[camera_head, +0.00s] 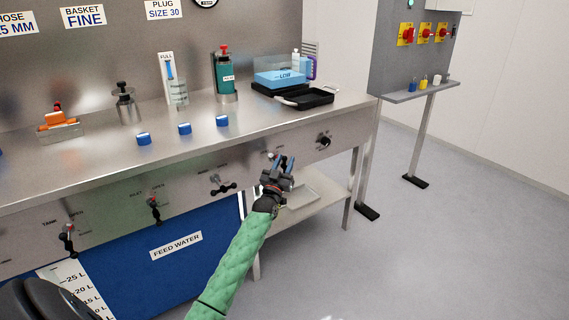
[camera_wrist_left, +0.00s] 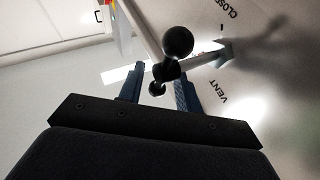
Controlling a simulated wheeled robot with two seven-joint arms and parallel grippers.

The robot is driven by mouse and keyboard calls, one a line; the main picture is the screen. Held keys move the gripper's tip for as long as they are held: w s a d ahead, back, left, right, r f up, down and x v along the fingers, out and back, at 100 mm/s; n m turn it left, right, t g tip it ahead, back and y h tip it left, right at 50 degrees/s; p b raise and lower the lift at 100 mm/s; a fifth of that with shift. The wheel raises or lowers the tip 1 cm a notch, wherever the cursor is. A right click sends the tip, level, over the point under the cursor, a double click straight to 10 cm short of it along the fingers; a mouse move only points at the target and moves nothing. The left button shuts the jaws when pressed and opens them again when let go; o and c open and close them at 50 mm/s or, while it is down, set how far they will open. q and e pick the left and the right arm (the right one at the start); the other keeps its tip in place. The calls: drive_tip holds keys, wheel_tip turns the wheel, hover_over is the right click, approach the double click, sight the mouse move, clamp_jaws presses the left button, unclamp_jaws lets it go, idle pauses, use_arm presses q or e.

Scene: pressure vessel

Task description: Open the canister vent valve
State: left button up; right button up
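The vent valve shows in the left wrist view as a black-knobbed handle (camera_wrist_left: 177,42) on a metal stem out from the steel panel. The printed words VENT (camera_wrist_left: 219,92) and CLOSE, partly cut off, are beside it. My left gripper (camera_wrist_left: 158,88) is open, its two blue fingers apart with the lower small knob between them. I cannot tell whether the fingers touch it. In the head view my left gripper (camera_head: 285,162) is in front of the bench's front panel and hides most of the valve. My right gripper is not in view.
Other valve handles (camera_head: 222,184) line the bench front to the left, and a round knob (camera_head: 323,141) is to the right. A teal canister (camera_head: 228,76) and an open black case (camera_head: 292,96) stand on the bench. A lower shelf (camera_head: 303,205) is below my gripper. Floor is clear at right.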

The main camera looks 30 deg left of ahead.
use_arm(q)
drive_tip(key=v, duration=0.7)
drive_tip(key=shift+s, duration=0.25)
drive_tip(key=shift+d+f, duration=0.1)
drive_tip(key=shift+f, duration=0.05)
